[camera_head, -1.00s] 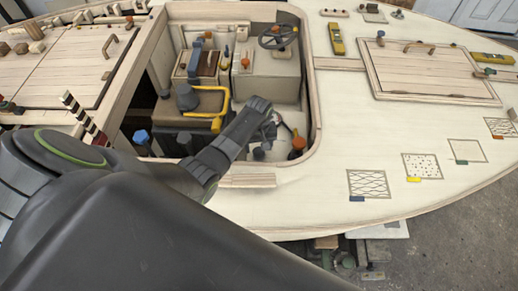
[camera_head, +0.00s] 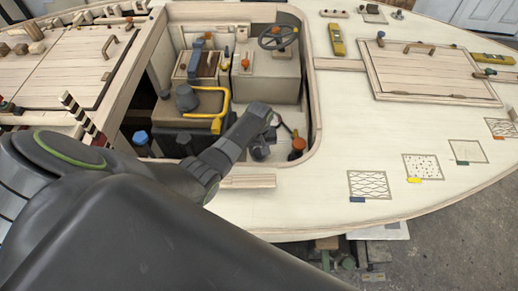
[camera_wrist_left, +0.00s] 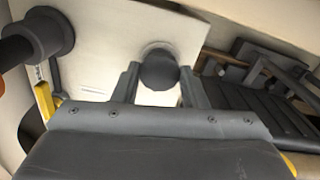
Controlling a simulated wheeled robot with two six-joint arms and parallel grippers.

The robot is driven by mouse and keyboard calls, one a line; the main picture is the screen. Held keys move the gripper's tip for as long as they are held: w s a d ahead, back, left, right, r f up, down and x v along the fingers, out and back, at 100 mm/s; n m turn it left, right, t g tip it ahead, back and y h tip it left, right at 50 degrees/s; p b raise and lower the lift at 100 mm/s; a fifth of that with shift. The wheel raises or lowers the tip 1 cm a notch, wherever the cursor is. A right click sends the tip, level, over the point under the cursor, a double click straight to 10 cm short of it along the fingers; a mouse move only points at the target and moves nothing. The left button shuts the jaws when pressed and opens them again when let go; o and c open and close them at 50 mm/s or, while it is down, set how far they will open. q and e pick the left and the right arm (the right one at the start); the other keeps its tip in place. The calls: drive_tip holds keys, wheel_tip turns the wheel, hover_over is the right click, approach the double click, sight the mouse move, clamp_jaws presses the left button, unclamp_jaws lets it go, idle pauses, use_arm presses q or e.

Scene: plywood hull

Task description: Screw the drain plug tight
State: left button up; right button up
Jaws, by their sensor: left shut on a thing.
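The drain plug (camera_wrist_left: 158,70) shows in the left wrist view as a dark, round-headed knob against a pale panel. My left gripper (camera_wrist_left: 160,86) has one finger on each side of it and is shut on it. My right gripper is in neither view.
An orange knob (camera_head: 298,144) stands close to the gripper's right. The cockpit rim (camera_head: 312,100) bounds the space on the right.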

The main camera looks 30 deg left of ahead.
sight(259, 152)
use_arm(q)
drive_tip(key=shift+r+m+p, duration=0.15)
drive_tip(key=shift+m+p, duration=0.55)
drive_tip(key=shift+m, duration=0.4)
drive_tip(key=shift+m+p, duration=0.4)
drive_tip(key=shift+m, duration=0.9)
drive_tip(key=o, duration=1)
drive_tip(key=shift+r, duration=0.2)
wheel_tip(259, 152, up, 17)
drive_tip(key=shift+f+p, duration=0.15)
drive_tip(key=shift+p, duration=0.55)
